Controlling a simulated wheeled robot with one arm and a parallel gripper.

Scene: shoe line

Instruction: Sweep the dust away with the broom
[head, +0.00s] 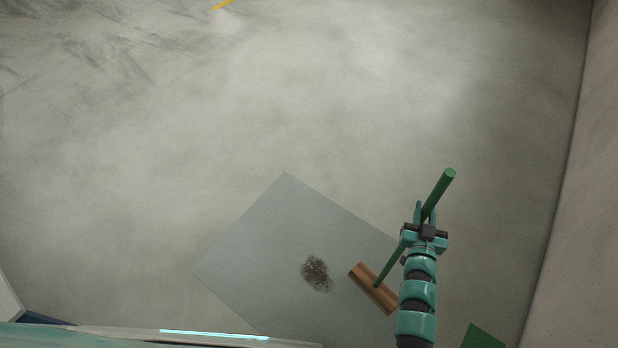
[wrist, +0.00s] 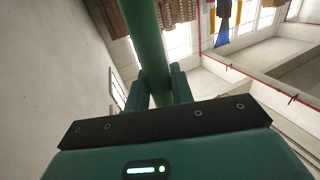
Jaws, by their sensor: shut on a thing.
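The broom has a green handle (head: 441,190) and a brown wooden head (head: 373,288). My gripper (head: 426,218) is shut on the green handle, which slants up and to the right. The handle also fills the middle of the wrist view (wrist: 152,40), between my fingers (wrist: 163,88). The broom head is low over the right part of a grey-blue mat (head: 240,268); I cannot tell whether it touches. A dark brown patch of dust (head: 317,273) lies on the mat, just left of the broom head and apart from it.
A pale wall (head: 575,200) runs along the right side. A green flat thing (head: 482,338) lies at the bottom right. The concrete floor (head: 290,100) beyond the mat is clear, with a short yellow mark (head: 222,5) at the far edge.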

